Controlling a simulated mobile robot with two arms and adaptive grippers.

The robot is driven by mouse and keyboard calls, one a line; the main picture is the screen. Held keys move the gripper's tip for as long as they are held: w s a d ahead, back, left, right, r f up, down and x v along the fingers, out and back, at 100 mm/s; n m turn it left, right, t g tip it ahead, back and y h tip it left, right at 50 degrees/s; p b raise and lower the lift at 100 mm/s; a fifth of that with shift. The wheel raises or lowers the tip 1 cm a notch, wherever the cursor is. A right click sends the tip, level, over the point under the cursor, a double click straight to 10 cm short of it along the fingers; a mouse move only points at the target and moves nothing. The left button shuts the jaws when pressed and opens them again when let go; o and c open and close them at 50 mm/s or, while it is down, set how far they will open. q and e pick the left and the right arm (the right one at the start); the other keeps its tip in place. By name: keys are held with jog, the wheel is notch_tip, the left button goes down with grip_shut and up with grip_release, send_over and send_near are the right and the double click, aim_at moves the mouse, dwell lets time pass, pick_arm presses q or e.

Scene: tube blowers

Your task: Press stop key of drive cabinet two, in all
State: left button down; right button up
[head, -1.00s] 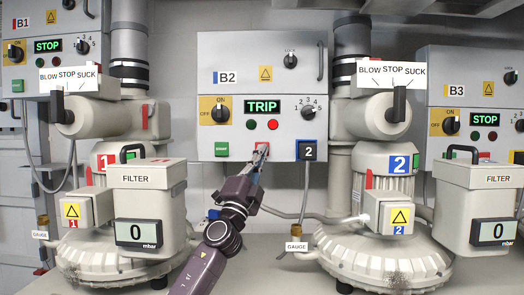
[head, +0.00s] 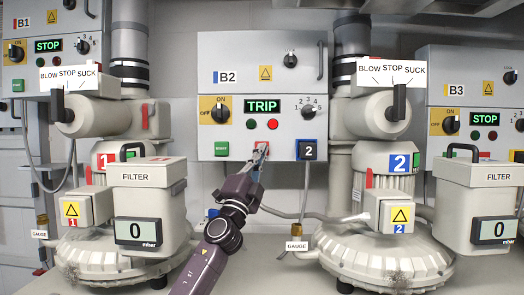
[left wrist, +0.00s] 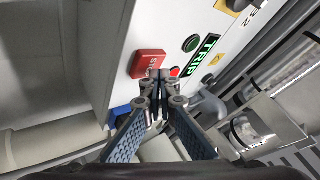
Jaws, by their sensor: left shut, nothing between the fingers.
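Drive cabinet B2 (head: 290,80) hangs on the wall in the middle of the head view. Its display (head: 262,106) reads TRIP in green, and a red lamp (head: 273,124) below it is lit. The red stop key (head: 261,146) sits on the lower edge, between the green start key (head: 222,149) and a blue plate marked 2 (head: 307,150). My left gripper (head: 260,158) is shut and empty, its tips at the stop key and partly covering it. In the left wrist view the fingertips (left wrist: 158,75) are close beside the red key (left wrist: 149,64); contact cannot be told. My right gripper is not in view.
Blower 1 (head: 85,240) stands at left and blower 2 (head: 385,255) at right, with filter boxes reading 0. Cabinet B1 (head: 75,20) and cabinet B3 (head: 450,85) both show STOP. A grey hose (head: 310,215) runs behind my left arm.

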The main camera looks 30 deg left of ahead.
pick_arm(q)
jog(key=shift+w+a+b, duration=0.2)
jog(key=shift+w+b, duration=0.2)
jog(key=shift+b, duration=0.05)
dwell(0.4)
dwell(0.3)
jog(key=shift+s+d+p, duration=0.35)
jog(key=shift+s+p, duration=0.3)
jog(key=shift+s, duration=0.1)
jog(key=s+d+p, duration=0.1)
jog(key=s, duration=0.1)
jog(key=s+d+p, duration=0.1)
jog(key=s, duration=0.1)
jog(key=shift+s+d+p, duration=0.1)
jog(key=shift+d+p, duration=0.2)
jog(key=shift+d, duration=0.05)
dwell(0.7)
